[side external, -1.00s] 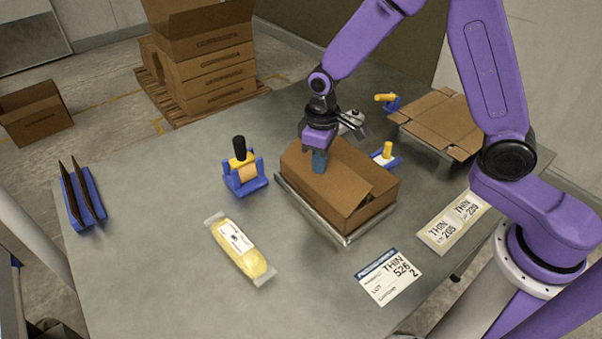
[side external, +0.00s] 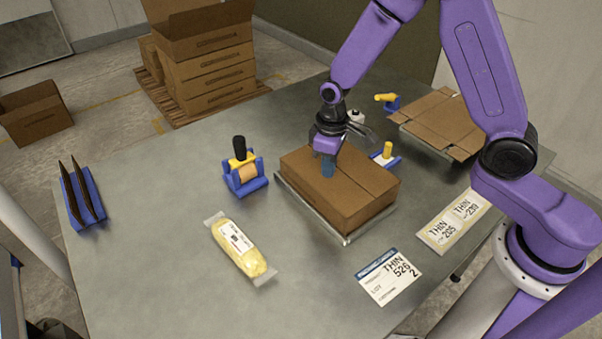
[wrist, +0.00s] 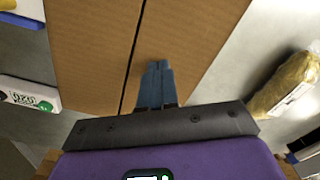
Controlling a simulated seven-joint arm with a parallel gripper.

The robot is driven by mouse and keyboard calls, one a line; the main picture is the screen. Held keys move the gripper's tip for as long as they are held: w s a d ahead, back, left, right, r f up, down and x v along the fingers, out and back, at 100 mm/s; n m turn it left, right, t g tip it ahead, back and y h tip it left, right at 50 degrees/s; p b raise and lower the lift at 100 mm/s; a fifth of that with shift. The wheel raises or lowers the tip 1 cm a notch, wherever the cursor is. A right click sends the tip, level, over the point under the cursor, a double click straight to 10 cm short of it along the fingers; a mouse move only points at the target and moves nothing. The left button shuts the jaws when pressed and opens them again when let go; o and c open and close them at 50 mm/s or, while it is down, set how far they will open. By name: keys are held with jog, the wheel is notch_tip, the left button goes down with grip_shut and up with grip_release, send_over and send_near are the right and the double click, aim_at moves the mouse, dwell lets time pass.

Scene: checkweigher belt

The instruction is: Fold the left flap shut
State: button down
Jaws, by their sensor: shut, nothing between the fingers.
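A brown cardboard box (side external: 350,203) sits on a metal tray (side external: 348,240) near the middle of the table. Its top flaps (side external: 362,172) now lie about flat, with a narrow dark seam between them. The seam also shows in the wrist view, with a flap (wrist: 185,40) on its right side. My gripper (side external: 328,168) is shut and empty, its blue fingertips down at the box top. In the wrist view the fingertips (wrist: 156,70) are over the flap right beside the seam. I cannot tell whether they touch it.
A tape dispenser (side external: 244,174) stands left of the box, and a yellow bag (side external: 240,248) lies front left. Labels (side external: 388,276) lie in front and at right. Flat cardboard (side external: 440,122) lies at the back right. The table's left middle is clear.

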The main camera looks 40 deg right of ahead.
jog(key=shift+s+d+f, duration=0.1)
jog(key=shift+d+f, duration=0.35)
jog(key=shift+d, duration=0.15)
dwell(0.3)
jog(key=r, duration=0.6)
jog(key=shift+a+r, duration=0.25)
jog(key=shift+r, duration=0.35)
